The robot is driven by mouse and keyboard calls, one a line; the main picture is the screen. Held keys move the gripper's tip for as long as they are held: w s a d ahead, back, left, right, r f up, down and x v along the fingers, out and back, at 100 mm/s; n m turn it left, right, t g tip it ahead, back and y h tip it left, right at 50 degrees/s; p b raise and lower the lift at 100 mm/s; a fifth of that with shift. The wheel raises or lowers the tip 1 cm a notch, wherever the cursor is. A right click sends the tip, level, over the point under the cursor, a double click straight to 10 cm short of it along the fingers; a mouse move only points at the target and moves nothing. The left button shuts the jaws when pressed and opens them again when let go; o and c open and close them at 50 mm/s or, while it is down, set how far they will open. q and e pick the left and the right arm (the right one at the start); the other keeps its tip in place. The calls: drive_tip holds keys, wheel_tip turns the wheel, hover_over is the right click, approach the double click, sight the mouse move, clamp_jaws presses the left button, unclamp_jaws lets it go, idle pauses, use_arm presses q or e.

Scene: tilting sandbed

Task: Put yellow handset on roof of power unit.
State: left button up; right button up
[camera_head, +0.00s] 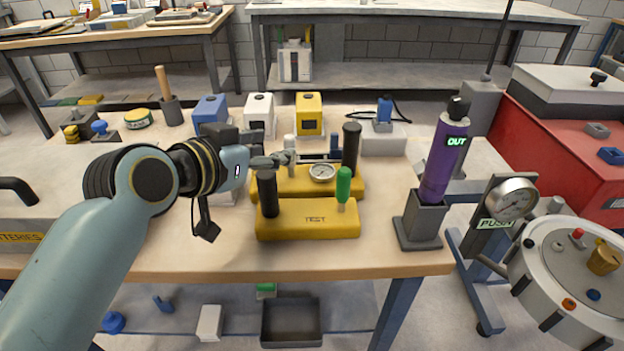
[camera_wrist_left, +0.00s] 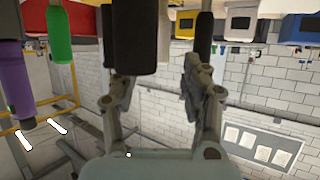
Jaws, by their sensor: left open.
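A yellow box-shaped unit (camera_head: 309,113) with a dark window stands at the back of the table; it may be the yellow handset, but I cannot tell for sure. It also seems to show in the left wrist view (camera_wrist_left: 186,26). A low white unit (camera_head: 396,146), possibly the power unit, stands to its right with a black cable and a small blue piece (camera_head: 384,109) on top. My left gripper (camera_head: 280,160) is open over the yellow test rig, in front of the yellow box and apart from it. In the left wrist view, a black handle (camera_wrist_left: 143,40) shows between its fingers.
The yellow test rig (camera_head: 308,222) has upright black handles, a green handle (camera_head: 343,185) and a gauge (camera_head: 322,172). Blue (camera_head: 210,109) and white (camera_head: 259,109) boxes stand left of the yellow one. A purple cylinder (camera_head: 441,165) stands in a holder at right.

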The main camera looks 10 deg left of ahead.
sight(285, 144)
use_arm(q)
drive_tip(key=x, duration=0.5)
drive_tip(key=shift+w+a, duration=0.1)
drive_tip(key=shift+w, duration=0.05)
clamp_jaws()
drive_tip(key=shift+r, duration=0.1)
